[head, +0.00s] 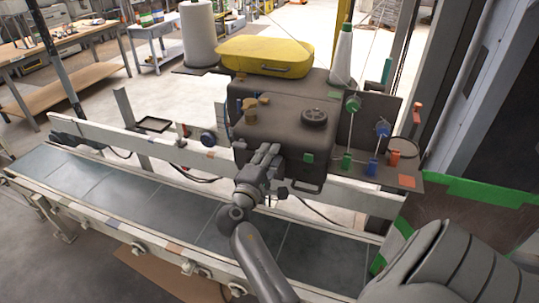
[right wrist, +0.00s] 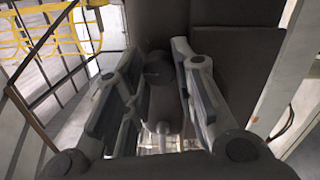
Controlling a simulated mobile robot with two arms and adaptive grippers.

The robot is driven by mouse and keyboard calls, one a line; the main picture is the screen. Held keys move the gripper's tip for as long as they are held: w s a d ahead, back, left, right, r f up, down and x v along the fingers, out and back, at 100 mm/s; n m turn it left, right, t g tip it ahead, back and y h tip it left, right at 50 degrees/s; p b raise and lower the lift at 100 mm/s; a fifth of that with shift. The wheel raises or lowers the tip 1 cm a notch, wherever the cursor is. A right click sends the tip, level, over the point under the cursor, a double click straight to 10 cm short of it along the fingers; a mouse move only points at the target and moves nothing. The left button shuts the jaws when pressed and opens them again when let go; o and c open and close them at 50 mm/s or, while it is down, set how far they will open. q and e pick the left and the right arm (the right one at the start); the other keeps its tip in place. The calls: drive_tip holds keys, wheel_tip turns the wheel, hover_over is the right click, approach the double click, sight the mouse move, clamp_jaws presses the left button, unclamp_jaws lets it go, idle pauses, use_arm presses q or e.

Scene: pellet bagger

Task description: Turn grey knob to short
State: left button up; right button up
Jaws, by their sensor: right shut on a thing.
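The dark grey machine box (head: 275,115) stands behind the conveyor in the head view. My right gripper (head: 268,152) is up against its front face. In the right wrist view, a round dark grey knob (right wrist: 158,70) sits between the two fingers of this gripper (right wrist: 160,85), which is shut on it. The gripper hides the knob in the head view, and I cannot read its setting or any marks around it. A second dark round dial (head: 314,116) is on top of the box. My left gripper is not in view.
A conveyor belt (head: 130,195) with a pale rail runs in front of the box.

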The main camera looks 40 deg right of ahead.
idle(0.3)
drive_tip(key=o, duration=1.1)
drive_tip(key=shift+c, duration=0.2)
